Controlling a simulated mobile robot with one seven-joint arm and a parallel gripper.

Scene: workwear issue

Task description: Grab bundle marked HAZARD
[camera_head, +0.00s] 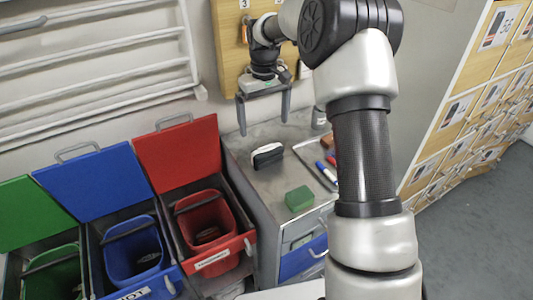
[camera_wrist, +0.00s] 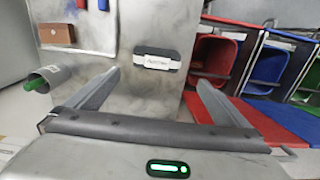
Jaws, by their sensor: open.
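I cannot make out the word HAZARD on anything in view. A small black item with a white band (camera_head: 268,155) lies on the grey cabinet top; I cannot tell whether it is the bundle. In the wrist view it is the black item with a white label (camera_wrist: 157,60), whose writing is too small to read. My gripper (camera_head: 263,127) is open and empty above the back of the cabinet, with its fingers pointing down. In the wrist view the black item shows between and beyond the two fingertips (camera_wrist: 158,78), apart from them.
The grey cabinet (camera_head: 250,178) also bears a green block (camera_head: 299,198), a tray with markers (camera_head: 317,168) and a can (camera_wrist: 45,77). Red (camera_head: 208,222), blue (camera_head: 133,250) and green (camera_head: 52,275) bins with raised lids stand left. Wooden lockers (camera_head: 470,105) stand right.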

